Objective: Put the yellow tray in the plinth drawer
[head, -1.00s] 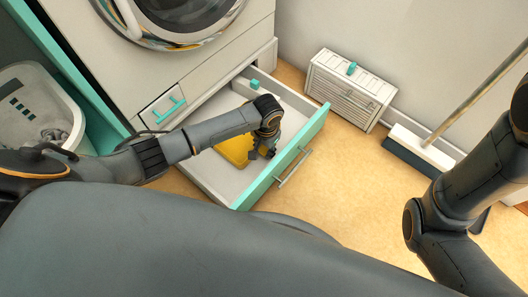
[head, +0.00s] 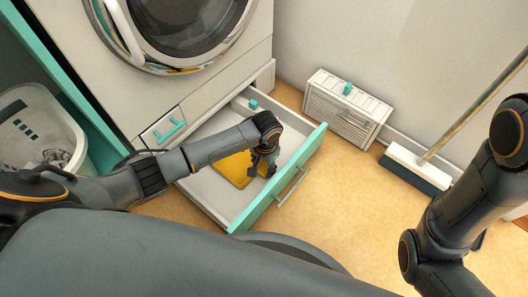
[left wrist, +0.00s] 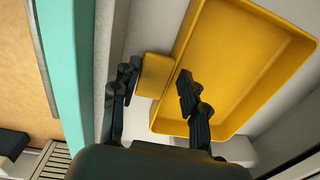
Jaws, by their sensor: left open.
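The yellow tray (head: 234,171) lies inside the pulled-out plinth drawer (head: 206,195), under the washing machine. My left gripper (head: 262,170) is down in the drawer at the tray's right side, close to the drawer front, and partly hides the tray. In the left wrist view the tray (left wrist: 245,65) fills the upper right, and its flat tab (left wrist: 155,76) sits between the two spread fingers of my left gripper (left wrist: 155,90). The fingers are open, one on each side of the tab. My right arm shows at the right, but its gripper is not visible.
The drawer's teal front (head: 280,180) has a bar handle (head: 293,187). A white slatted box (head: 345,108) and a broom (head: 415,165) stand by the wall. A white basket (head: 40,130) is at the left. The floor right of the drawer is clear.

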